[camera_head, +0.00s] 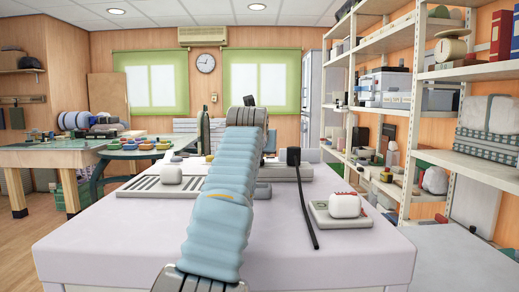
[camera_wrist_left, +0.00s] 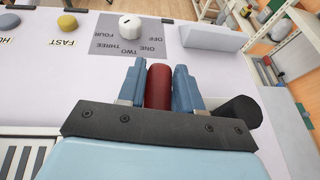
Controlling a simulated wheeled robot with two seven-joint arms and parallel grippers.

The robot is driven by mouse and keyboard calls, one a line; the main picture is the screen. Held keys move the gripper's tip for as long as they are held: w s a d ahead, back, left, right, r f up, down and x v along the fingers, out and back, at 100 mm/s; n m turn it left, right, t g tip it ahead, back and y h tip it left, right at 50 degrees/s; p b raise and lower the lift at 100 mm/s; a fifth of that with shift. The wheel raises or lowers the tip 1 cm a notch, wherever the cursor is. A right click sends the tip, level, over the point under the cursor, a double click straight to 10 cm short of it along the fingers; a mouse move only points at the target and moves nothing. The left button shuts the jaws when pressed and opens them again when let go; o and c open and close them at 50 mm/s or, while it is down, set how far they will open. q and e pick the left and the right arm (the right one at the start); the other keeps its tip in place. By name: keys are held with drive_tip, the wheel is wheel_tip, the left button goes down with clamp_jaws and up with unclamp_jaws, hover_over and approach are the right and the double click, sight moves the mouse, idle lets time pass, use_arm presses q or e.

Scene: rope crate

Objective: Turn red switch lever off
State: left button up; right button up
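In the left wrist view, the red switch lever (camera_wrist_left: 158,86) stands between the two blue fingers of my left gripper (camera_wrist_left: 159,88). Both fingers appear to touch its sides, and the gripper looks shut on it. The lever's lower part is hidden by the gripper's dark plate. In the head view, my blue-sleeved arm reaches over the table from the bottom middle and hides the lever and fingertips. My right gripper is in neither view.
A white table (camera_head: 100,238) carries a slatted panel with a white block (camera_head: 171,173) and a grey plate with a white knob (camera_head: 344,205). Shelves (camera_head: 480,165) line the right.

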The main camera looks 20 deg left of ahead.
use_arm(q)
drive_tip(key=c, duration=0.5)
drive_tip(key=shift+o, duration=0.2)
drive_tip(key=shift+d+m+t+h, duration=0.1)
drive_tip(key=shift+m+t+h, duration=0.2)
drive_tip(key=shift+m+h, duration=0.45)
drive_tip(key=shift+w+d+m+h, duration=0.1)
drive_tip(key=shift+d+m+h, duration=0.2)
drive_tip(key=shift+m+h, duration=0.45)
drive_tip(key=o, duration=1)
drive_tip(key=shift+c, duration=0.2)
